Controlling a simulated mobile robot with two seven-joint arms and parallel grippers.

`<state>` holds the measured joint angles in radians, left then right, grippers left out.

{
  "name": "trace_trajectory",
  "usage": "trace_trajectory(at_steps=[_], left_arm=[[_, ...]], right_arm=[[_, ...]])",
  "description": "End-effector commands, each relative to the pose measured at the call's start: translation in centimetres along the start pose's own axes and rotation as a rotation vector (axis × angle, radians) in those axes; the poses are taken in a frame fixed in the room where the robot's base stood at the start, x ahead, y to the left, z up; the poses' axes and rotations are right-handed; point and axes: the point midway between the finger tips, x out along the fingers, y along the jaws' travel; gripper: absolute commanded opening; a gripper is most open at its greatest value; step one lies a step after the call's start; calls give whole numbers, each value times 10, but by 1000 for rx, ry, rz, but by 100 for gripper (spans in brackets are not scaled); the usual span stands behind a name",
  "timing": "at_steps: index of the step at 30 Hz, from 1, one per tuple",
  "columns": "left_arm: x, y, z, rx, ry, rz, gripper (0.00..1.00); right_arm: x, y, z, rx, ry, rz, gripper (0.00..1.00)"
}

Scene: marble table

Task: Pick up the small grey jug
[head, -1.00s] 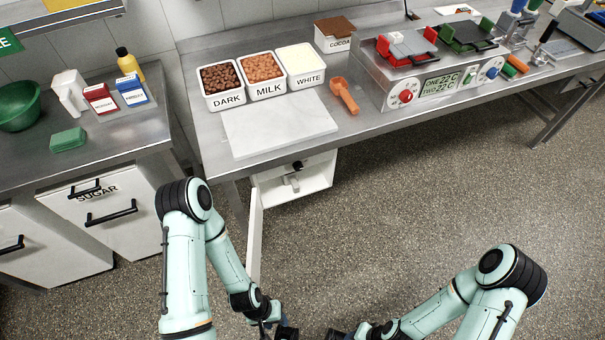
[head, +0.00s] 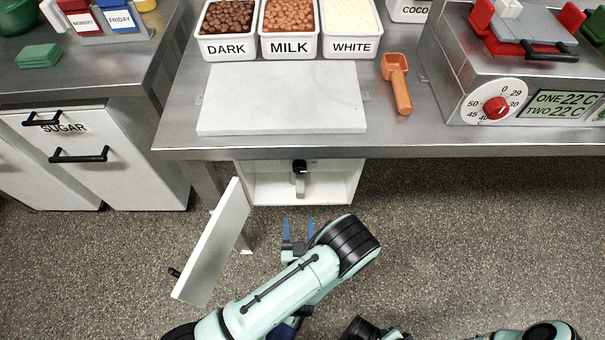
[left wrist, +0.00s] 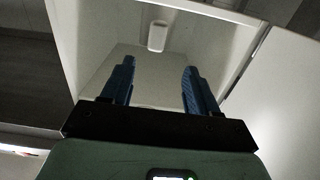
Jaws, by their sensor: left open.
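The small grey jug (head: 299,183) stands inside the open white cupboard under the table's front edge, its dark top uppermost in the head view. In the left wrist view the jug (left wrist: 157,36) is a small pale shape toward the back of the cupboard. My left gripper (head: 298,228) is open and empty in front of the cupboard, its two blue fingers pointing in at the jug. In the left wrist view the gripper (left wrist: 159,68) has its fingers apart, with the jug beyond and between them. My right gripper's fingers do not show.
The cupboard door (head: 212,243) stands open left of my left gripper. Above are the steel table edge (head: 330,146) and a marble slab (head: 280,98). An orange scoop (head: 398,84) lies right of the slab. The floor to the right of the cupboard is clear.

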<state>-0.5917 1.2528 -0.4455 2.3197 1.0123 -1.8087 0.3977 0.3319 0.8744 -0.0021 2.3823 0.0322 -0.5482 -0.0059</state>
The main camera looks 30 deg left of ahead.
Motion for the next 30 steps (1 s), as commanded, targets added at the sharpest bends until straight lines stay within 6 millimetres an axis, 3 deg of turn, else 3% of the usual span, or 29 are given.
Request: trace_trajectory(at_steps=[12, 19, 25, 30], left_arm=[[69, 2, -5, -4, 24, 1, 60], [86, 3, -4, -3, 21, 2, 60], [116, 7, 0, -3, 23, 1, 60], [131, 7, -2, -2, 21, 2, 60]], right_arm=[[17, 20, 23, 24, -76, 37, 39], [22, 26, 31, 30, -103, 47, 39], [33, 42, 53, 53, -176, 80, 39], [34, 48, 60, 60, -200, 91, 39]])
